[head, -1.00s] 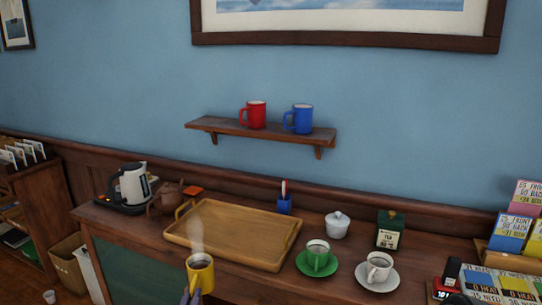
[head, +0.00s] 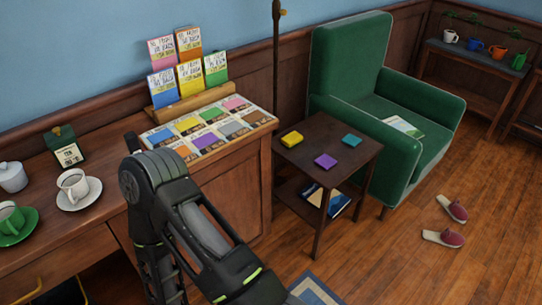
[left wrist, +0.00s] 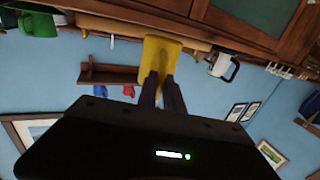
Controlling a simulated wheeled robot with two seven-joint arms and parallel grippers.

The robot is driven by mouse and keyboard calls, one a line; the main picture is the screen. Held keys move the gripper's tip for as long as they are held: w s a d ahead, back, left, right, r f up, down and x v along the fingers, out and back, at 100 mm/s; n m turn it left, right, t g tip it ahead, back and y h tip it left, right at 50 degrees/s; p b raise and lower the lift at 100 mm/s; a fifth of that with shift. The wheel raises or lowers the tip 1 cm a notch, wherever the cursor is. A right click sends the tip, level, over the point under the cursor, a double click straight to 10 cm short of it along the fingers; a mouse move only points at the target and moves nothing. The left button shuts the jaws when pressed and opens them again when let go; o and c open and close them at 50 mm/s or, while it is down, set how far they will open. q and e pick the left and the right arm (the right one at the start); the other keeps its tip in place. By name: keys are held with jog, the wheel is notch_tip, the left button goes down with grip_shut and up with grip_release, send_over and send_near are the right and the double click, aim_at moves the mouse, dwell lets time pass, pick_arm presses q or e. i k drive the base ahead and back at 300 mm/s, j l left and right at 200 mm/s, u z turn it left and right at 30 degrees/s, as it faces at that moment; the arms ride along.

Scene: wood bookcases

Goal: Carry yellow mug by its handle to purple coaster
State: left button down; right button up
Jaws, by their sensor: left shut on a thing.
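The yellow mug (left wrist: 172,50) is in the left wrist view, which is upside down. My left gripper (left wrist: 160,84) is shut on it, with both dark fingers together on its near side, where the handle is. The fingers hide most of the handle. I cannot make out the mug or either gripper in the head view. The purple coaster (head: 326,161) lies flat and bare on the small dark side table (head: 340,178), well away from the mug.
A yellow coaster (head: 291,139) and a teal coaster (head: 352,141) share the side table. A green armchair (head: 385,95) stands behind it, a floor-lamp pole (head: 277,70) beside it. The counter (head: 235,185) with book display is left. Slippers (head: 445,236) lie on the floor.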

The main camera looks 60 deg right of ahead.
aim_at(331, 164)
jog(key=k+l, duration=0.25)
jog(key=l, duration=0.35)
jog(key=k+l, duration=0.3)
jog(key=l, duration=0.25)
jog(key=k+l, duration=0.25)
jog(key=l, duration=0.35)
jog(key=k+l, duration=0.25)
jog(key=l, duration=0.3)
jog(key=k+l, duration=0.3)
jog(key=l, duration=0.3)
jog(key=k+l, duration=0.25)
jog(key=l, duration=0.3)
jog(key=k+l, duration=0.25)
jog(key=l, duration=0.35)
jog(key=k+l, duration=0.3)
jog(key=l, duration=0.25)
jog(key=z, duration=1.35)
